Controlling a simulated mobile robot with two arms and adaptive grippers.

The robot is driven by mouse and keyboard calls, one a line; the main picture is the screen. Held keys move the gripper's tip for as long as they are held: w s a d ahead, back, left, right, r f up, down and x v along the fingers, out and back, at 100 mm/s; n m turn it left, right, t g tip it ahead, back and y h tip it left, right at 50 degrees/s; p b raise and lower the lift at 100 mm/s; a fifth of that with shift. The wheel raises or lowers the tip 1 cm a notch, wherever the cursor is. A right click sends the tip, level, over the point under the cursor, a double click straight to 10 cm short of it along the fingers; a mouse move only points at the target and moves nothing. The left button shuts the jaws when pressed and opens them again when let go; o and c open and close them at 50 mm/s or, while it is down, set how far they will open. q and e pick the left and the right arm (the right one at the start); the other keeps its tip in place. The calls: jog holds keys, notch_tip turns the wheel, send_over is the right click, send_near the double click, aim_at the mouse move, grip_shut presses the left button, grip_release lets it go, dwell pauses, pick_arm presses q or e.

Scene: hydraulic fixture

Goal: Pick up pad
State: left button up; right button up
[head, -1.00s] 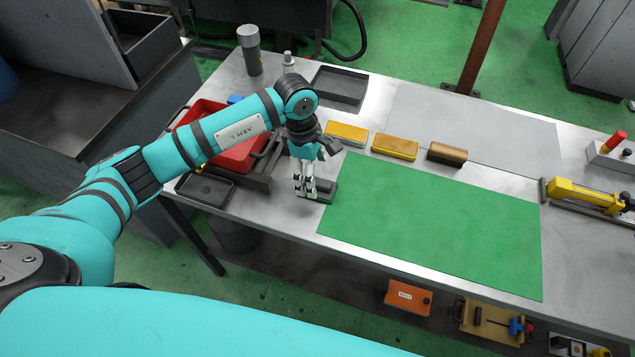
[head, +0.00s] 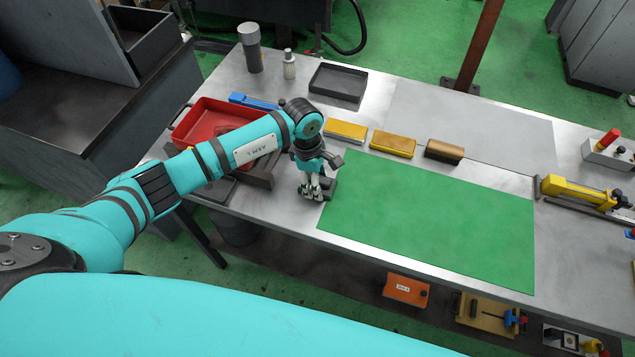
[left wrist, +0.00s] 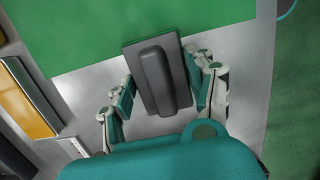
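The pad is a dark grey flat block with a raised rounded grip bar along its top. It lies on the bench (head: 275,215) at the left edge of the green mat (head: 430,220). In the head view the pad (head: 328,188) is partly hidden by my left gripper (head: 312,194), which points down at it. In the left wrist view the pad (left wrist: 158,78) lies between the two fingers of my left gripper (left wrist: 163,88), one on each side. The fingers look spread and very close to the pad's sides; contact is unclear. My right gripper is out of view.
Behind the mat stand two yellow blocks (head: 393,144) and a brown block (head: 444,151). A yellow clamp device (head: 580,192) is at right. The mat is clear.

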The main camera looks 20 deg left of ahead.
pick_arm(q)
jog(key=c, duration=0.6)
jog(key=shift+r, duration=0.1)
jog(key=shift+r+b, duration=0.4)
jog(key=shift+r, duration=0.05)
notch_tip(320, 180, up, 2)
jog(key=shift+r+b, duration=0.1)
jog(key=shift+b, duration=0.7)
jog(key=s+d+b, duration=0.1)
jog(key=s+d, duration=0.1)
jog(key=s, duration=0.2)
jog(key=s+d+r+b, duration=0.1)
jog(key=s+d+b, duration=0.1)
jog(key=s, duration=0.2)
jog(key=s+d+b, duration=0.1)
jog(key=s+d, duration=0.2)
jog(key=s, duration=0.2)
jog(key=shift+r, duration=0.25)
jog(key=shift+s+d+r+b, duration=0.15)
jog(key=shift+s+d+b, duration=0.15)
jog(key=shift+s, duration=0.3)
